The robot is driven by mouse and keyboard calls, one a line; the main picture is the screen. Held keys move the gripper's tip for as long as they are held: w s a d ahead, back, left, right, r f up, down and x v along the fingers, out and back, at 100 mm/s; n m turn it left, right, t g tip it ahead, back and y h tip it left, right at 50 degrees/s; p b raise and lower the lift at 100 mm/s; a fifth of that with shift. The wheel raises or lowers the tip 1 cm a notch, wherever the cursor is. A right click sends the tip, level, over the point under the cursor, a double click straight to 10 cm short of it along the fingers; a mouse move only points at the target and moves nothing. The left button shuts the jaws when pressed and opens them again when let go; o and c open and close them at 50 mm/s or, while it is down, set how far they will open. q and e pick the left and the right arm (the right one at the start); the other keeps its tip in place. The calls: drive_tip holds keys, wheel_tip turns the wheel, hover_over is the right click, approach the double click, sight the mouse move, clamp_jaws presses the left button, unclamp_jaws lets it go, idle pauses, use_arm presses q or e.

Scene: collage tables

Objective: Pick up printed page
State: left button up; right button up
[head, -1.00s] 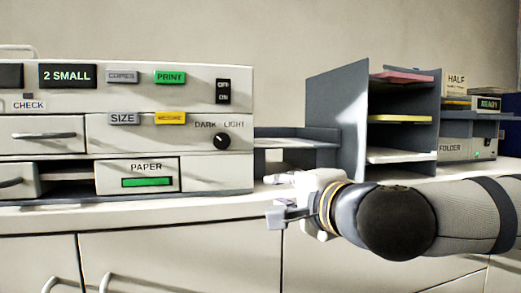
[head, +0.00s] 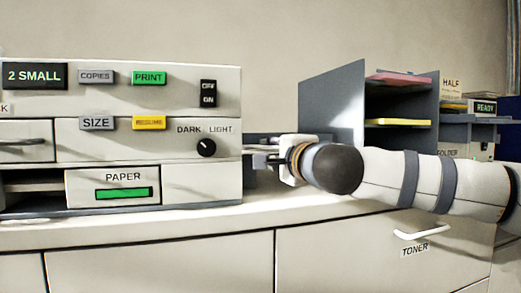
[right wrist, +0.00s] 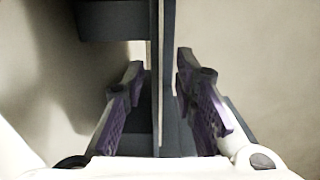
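My right gripper (head: 256,160) is at the grey output tray (head: 262,139) between the copier and the paper shelf, with its fingers pointing left. In the right wrist view, its two purple-padded fingers (right wrist: 158,78) are apart. A thin pale strip (right wrist: 154,100) runs between them beside a dark grey panel (right wrist: 168,100). It may be the edge of the printed page, seen nearly edge-on, but I cannot tell for sure. In the head view the gripper and arm hide much of the tray, and no page is clearly visible. My left gripper is out of view.
The copier (head: 200,182) stands close left of the gripper, with buttons, a dial and a PAPER drawer (head: 112,187). The grey shelf (head: 332,100) with pink and yellow paper is behind my right arm. A cabinet with a TONER handle (head: 422,234) is below the counter.

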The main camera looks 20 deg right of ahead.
clamp_jaws()
drive_tip(key=shift+r, duration=0.15)
